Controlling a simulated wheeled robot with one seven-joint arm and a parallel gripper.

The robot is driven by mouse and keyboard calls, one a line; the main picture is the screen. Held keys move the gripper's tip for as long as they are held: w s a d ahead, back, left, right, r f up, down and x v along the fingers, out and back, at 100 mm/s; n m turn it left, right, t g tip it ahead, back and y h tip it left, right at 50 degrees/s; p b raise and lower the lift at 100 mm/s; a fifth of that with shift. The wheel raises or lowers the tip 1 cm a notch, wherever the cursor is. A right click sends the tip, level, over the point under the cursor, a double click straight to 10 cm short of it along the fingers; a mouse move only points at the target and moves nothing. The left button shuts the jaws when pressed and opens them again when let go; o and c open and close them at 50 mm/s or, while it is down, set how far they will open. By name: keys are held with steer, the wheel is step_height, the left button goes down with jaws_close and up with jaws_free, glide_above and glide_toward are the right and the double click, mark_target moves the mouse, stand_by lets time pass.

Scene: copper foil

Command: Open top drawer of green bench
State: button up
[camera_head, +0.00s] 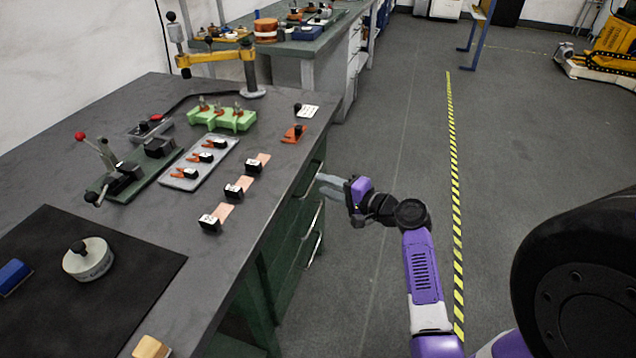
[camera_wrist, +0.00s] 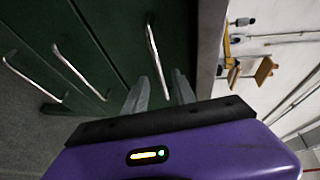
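The green bench (camera_head: 281,262) stands at the left, with a stack of green drawers under its dark worktop. The top drawer (camera_wrist: 125,18) looks shut, and its bar handle (camera_wrist: 155,52) shows in the wrist view. My gripper (camera_head: 324,184) is at the bench's drawer side, just below the worktop edge. In the wrist view my gripper (camera_wrist: 158,86) has its two grey fingers apart, one on each side of the near end of the top handle. I cannot tell whether they touch it. In the head view the fingers partly hide this handle.
Two lower drawer handles (camera_head: 314,250) stick out below. The worktop (camera_head: 272,205) holds copper pieces, a grey tray (camera_head: 200,165), a green fixture (camera_head: 222,118) and a lever press (camera_head: 120,178). The floor (camera_head: 400,130) to the right is clear, with a yellow-black stripe (camera_head: 456,200).

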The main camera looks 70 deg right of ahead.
steer(key=shift+x, duration=1.65)
jaws_close()
